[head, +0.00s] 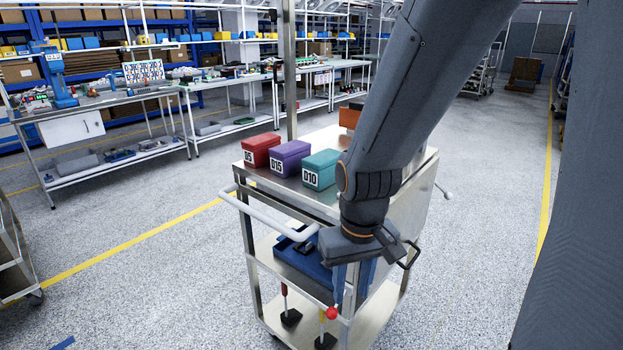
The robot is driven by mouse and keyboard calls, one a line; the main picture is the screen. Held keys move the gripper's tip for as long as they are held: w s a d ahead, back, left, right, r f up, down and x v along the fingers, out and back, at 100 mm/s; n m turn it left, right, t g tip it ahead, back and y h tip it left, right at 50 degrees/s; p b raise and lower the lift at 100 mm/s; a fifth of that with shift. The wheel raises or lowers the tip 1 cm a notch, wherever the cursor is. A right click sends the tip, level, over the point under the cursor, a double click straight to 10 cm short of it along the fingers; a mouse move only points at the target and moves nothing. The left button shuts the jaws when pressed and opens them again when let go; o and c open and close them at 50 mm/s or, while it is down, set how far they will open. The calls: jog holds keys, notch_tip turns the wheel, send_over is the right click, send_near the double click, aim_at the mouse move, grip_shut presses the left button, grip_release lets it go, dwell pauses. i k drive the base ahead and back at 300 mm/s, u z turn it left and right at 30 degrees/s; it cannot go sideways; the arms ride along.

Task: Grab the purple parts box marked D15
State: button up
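The purple parts box (292,153) sits upright on the top shelf of a metal cart, with a white label on its front that reads D15. It stands between a red box (262,147) on its left and a teal box (323,165) marked D10 on its right. My gripper (346,262) hangs at the end of my arm by the cart's near right side, below the top shelf's level in the picture. It is apart from the purple box, to its lower right. Its fingertips are hard to make out, so I cannot tell its opening.
The cart (325,207) has a push handle (265,218) on its near left side. An orange box (349,117) is partly hidden behind my arm. A blue case (303,262) lies on the middle shelf.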

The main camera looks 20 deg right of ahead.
aim_at(286, 158)
jog(key=u, duration=1.85)
jog(key=i, duration=1.55)
jog(key=z, duration=2.65)
